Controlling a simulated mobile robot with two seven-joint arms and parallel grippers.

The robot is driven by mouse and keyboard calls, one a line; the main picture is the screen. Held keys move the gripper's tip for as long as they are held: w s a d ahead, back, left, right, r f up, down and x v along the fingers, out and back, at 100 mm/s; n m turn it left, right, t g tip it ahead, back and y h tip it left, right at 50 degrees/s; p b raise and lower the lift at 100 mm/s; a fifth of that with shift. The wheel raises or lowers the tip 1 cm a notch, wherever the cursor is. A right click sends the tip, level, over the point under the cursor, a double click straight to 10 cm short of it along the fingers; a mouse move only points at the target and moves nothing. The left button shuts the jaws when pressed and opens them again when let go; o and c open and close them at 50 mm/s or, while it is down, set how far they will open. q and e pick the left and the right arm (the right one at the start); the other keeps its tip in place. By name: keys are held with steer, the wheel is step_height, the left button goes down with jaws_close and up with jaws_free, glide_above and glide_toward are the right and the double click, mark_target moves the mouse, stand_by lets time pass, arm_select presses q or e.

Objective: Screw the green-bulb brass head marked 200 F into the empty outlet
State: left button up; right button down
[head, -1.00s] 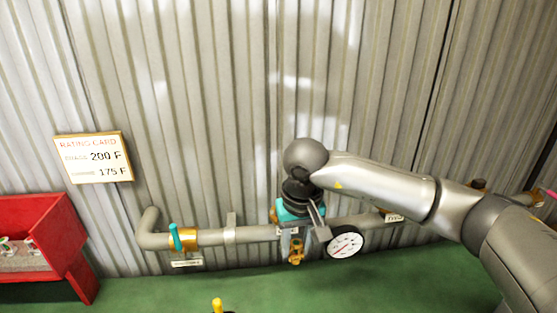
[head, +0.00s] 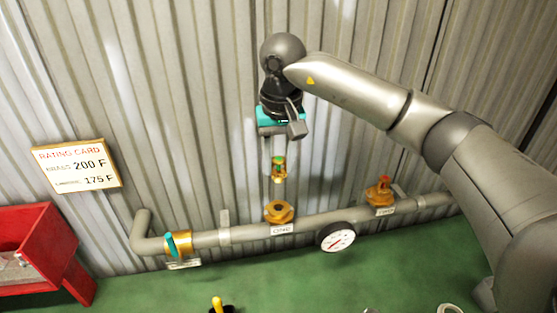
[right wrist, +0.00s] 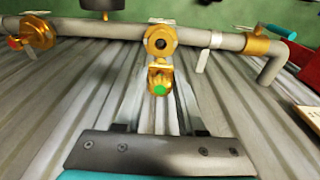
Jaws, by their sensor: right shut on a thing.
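The brass head with the green bulb (head: 279,169) hangs in the air against the wall, just above the empty brass outlet (head: 279,211) on the pipe, with a gap between them. My right gripper (head: 281,132) is above the head and shut on it; the finger contact is hard to see. In the right wrist view the green bulb (right wrist: 160,89) faces the camera, and the open outlet (right wrist: 160,41) shows its dark hole beyond it. The head's marking is too small to read. My left gripper is not in view.
A brass fitting with a red bulb (head: 380,192) sits farther right on the pipe (head: 240,236). A gauge (head: 337,237) and a teal-handled valve (head: 178,244) are also on it. A rating card (head: 77,166) is on the wall. A red bin (head: 38,250) stands left.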

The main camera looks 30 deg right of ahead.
mark_target(279, 173)
steer(key=shift+f+b, duration=1.6)
steer(key=shift+f, duration=0.5)
steer(key=shift+f+b, duration=0.5)
steer(key=shift+f, duration=0.2)
steer(key=shift+f+b, duration=1.4)
steer(key=shift+f, duration=0.3)
steer(key=m, duration=0.4)
steer(key=shift+r, duration=0.1)
steer(key=shift+m+h, duration=0.3)
steer(key=shift+m, duration=0.6)
steer(key=shift+w+p, duration=0.1)
steer(key=shift+p, duration=0.2)
